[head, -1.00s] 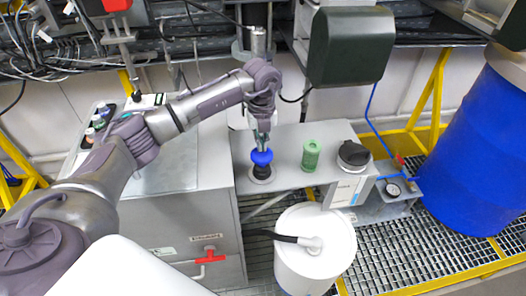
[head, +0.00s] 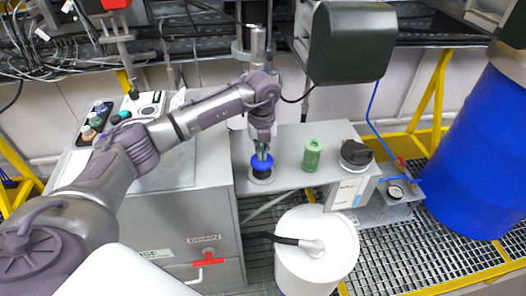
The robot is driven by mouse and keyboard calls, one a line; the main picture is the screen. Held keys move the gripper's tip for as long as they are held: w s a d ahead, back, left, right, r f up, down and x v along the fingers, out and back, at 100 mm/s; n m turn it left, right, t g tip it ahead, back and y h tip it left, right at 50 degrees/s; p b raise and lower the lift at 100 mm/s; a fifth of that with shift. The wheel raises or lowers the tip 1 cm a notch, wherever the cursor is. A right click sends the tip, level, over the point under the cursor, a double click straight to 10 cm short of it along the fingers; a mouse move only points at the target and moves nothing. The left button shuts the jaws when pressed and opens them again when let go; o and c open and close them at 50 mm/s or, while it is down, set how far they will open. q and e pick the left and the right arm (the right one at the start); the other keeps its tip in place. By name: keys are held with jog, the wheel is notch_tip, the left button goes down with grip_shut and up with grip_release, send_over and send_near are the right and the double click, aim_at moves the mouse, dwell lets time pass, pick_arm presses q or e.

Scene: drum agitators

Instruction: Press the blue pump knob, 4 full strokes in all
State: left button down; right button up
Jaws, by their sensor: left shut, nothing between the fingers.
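The blue pump knob (head: 262,166) stands on a black base on the grey shelf, in the middle of the head view. It sits low, close to its base plate. My left gripper (head: 262,152) points down from above with its fingers shut and empty, right at the top of the knob. It looks to be touching the knob, and it hides part of the top. My right gripper is not in view.
A green ribbed cylinder (head: 312,155) and a black round knob (head: 354,154) stand to the right on the grey shelf (head: 286,142). A white drum (head: 316,262) stands below in front. A dark green box (head: 352,45) hangs above. A blue barrel (head: 478,150) is at the right.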

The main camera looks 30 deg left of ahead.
pick_arm(q)
jog(key=shift+s+f, duration=0.1)
jog(key=shift+r+p, duration=0.85)
jog(key=shift+r, duration=0.2)
jog(key=shift+r+p, duration=0.9)
jog(key=shift+r, duration=0.65)
notch_tip(320, 180, up, 6)
jog(key=p, duration=0.4)
